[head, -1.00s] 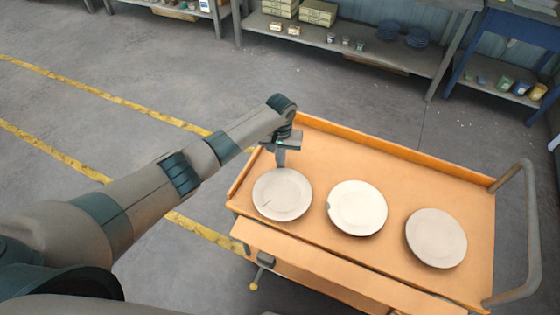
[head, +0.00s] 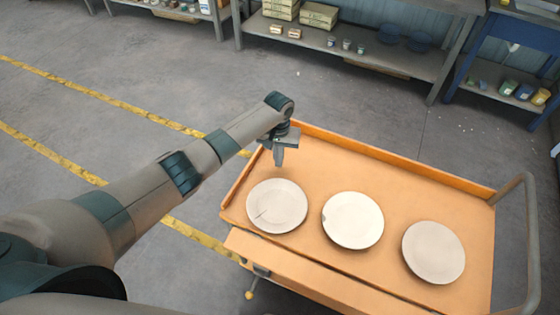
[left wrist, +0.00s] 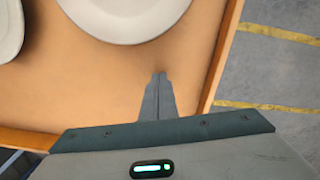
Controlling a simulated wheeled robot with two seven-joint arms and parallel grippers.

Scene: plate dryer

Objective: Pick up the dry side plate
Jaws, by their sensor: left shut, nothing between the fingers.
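Three pale round plates lie in a row on the orange trolley top (head: 335,158). The left plate (head: 277,206) has a dark crack line. The middle plate (head: 353,220) has a small chip at its left rim. The right plate (head: 433,252) looks plain. I cannot tell which is dry. My left gripper (head: 279,163) is shut and empty, just beyond the left plate's far rim and apart from it. In the left wrist view its fingertips (left wrist: 159,75) point at the left plate (left wrist: 122,14), with bare trolley between. My right gripper is not in view.
The trolley has a raised rim and a grey handle (head: 533,240) on the right. Shelves with boxes (head: 319,15) and a blue bench (head: 500,90) stand at the back. The trolley top beyond the plates is clear.

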